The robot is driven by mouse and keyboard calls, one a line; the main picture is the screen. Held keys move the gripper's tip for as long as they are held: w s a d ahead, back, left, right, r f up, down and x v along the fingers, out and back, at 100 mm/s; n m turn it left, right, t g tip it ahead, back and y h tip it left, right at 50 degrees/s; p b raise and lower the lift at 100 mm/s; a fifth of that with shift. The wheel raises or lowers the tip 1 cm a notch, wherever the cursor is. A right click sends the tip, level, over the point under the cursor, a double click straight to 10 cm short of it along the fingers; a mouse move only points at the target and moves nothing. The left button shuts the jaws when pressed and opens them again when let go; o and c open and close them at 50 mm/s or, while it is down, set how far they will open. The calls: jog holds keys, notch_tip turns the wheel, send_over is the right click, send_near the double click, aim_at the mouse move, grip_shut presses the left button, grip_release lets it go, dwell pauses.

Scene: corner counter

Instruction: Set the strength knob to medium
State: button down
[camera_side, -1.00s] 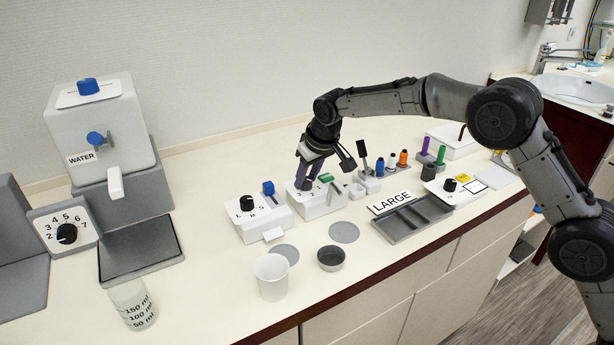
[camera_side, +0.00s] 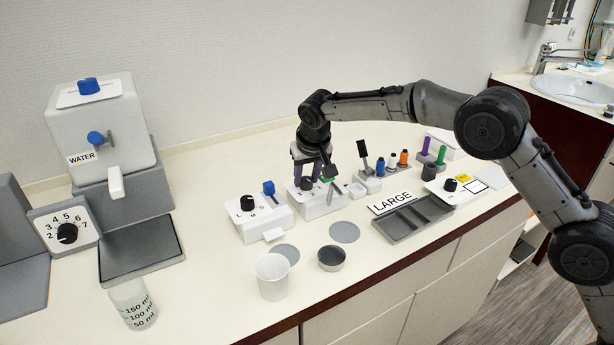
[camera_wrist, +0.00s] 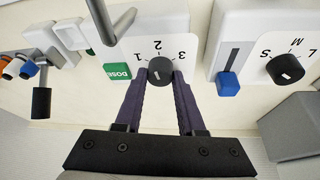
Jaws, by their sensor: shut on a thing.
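My gripper (camera_wrist: 160,88) is shut on the black round knob (camera_wrist: 160,71) of the white dose box (camera_wrist: 146,28), with one dark purple finger on each side. The numbers 1, 2 and 3 stand around this knob. A small white mark shows on its top; I cannot tell for sure which number it points to. No label reading "strength" or "medium" is legible. A green DOSE button (camera_wrist: 117,71) is beside the knob.
The neighbouring white box has an S-M-L knob (camera_side: 247,203) and a blue slider (camera_side: 268,188). A grey lever (camera_side: 363,150) stands close on the right. A white cup (camera_side: 272,277), a dark small bowl (camera_side: 331,258) and a grey tray (camera_side: 412,217) lie in front.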

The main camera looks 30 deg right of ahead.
jog(key=shift+m+h, duration=0.4)
jog(key=shift+m, duration=0.5)
jog(key=c, duration=0.5)
grip_release()
jog(key=v, duration=1.4)
jog(key=shift+w, duration=0.2)
jog(key=shift+d, duration=0.1)
